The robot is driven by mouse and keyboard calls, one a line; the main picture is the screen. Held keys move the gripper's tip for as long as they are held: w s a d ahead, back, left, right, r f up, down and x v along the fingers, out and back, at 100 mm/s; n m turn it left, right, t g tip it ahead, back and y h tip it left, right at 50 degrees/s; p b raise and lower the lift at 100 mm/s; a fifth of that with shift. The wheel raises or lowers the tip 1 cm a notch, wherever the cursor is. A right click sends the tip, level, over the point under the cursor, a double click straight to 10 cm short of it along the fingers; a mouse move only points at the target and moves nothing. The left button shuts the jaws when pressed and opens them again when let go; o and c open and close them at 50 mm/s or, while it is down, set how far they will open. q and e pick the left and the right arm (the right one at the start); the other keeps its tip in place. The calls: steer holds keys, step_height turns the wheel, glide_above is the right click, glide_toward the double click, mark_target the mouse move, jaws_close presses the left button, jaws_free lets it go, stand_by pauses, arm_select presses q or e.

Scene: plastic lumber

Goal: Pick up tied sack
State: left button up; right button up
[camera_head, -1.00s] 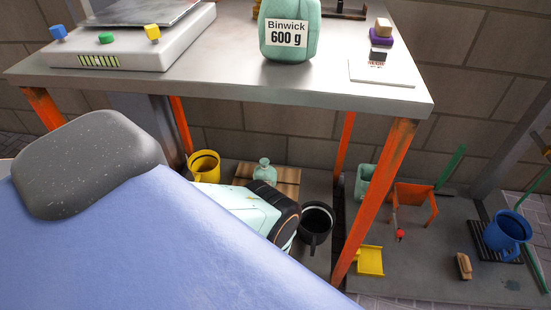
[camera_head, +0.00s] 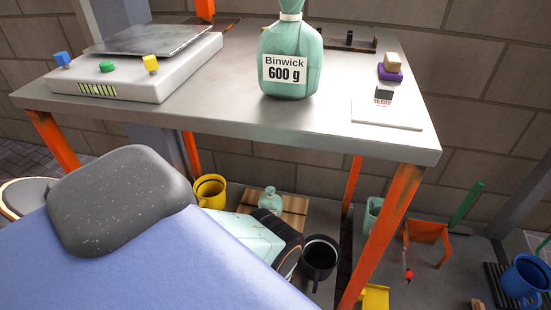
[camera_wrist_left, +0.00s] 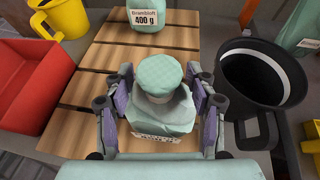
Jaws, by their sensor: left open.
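A pale green tied sack (camera_wrist_left: 158,115) with a gathered top stands on the slatted wooden pallet (camera_wrist_left: 75,120) in the left wrist view. My left gripper (camera_wrist_left: 160,76) is open, with its purple-sided fingers on either side of the sack; contact is not clear. A second green sack (camera_wrist_left: 148,22), labelled 400 g, stands behind it. In the head view, one small sack (camera_head: 269,199) shows on the pallet under the table; I cannot tell which one. A larger tied sack (camera_head: 290,50), labelled Binwick 600 g, stands on the table. My right gripper is not in view.
A black pot (camera_wrist_left: 262,75) stands right of the pallet, and a red bin (camera_wrist_left: 30,85) and yellow mug (camera_wrist_left: 58,15) stand left. The grey table (camera_head: 230,112) with orange legs (camera_head: 385,230) overhangs the pallet. A scale (camera_head: 135,75) sits on it.

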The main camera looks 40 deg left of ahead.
arm_select(q)
steer(key=shift+c, duration=0.4)
jaws_close()
stand_by(0.4)
